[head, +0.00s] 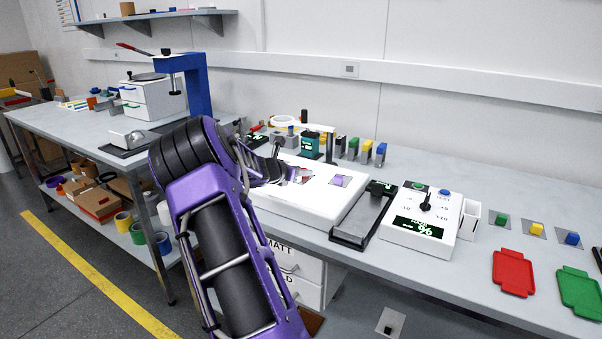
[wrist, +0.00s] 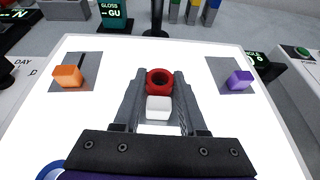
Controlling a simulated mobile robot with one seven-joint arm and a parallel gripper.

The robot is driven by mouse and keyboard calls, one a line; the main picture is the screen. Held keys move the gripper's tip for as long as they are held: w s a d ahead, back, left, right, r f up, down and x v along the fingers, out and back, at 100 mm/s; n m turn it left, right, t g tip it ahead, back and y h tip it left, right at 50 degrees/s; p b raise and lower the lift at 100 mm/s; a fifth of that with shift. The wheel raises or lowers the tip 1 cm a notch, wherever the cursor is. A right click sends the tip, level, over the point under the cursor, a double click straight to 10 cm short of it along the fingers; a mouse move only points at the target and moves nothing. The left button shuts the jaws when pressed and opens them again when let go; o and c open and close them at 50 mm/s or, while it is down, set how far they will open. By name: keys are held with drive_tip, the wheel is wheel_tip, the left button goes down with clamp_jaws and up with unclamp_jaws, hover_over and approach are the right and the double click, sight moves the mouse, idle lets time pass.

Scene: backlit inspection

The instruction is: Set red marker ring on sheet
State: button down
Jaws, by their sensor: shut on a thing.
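The red marker ring (wrist: 160,81) is between the fingertips of my gripper (wrist: 160,88) in the wrist view. My gripper is shut on it. A small white block (wrist: 158,108) shows between the fingers just below the ring in the picture; I cannot tell whether it is joined to the ring. Behind them is a bright white lit surface (wrist: 105,100), the top of the light box (head: 290,204) in the head view. No separate sheet edge can be made out on it. The gap between ring and surface cannot be judged. In the head view my arm hides most of the gripper.
On the lit surface, an orange block (wrist: 67,77) sits on a grey patch at left and a purple block (wrist: 240,80) on another at right. A dial unit (head: 421,218) stands right of the light box. Small devices and colored blocks (head: 366,150) line its back edge.

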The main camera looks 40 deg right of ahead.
drive_tip(key=shift+c, duration=2.3)
unclamp_jaws()
drive_tip(key=shift+f, duration=0.1)
drive_tip(key=shift+a+r, duration=0.2)
drive_tip(key=shift+r, duration=0.05)
drive_tip(key=p+v, duration=0.1)
drive_tip(key=v, duration=1)
drive_tip(key=shift+s+a+r, duration=0.1)
drive_tip(key=shift+a+r, duration=0.05)
drive_tip(key=shift+a, duration=0.15)
drive_tip(key=shift+r, duration=0.1)
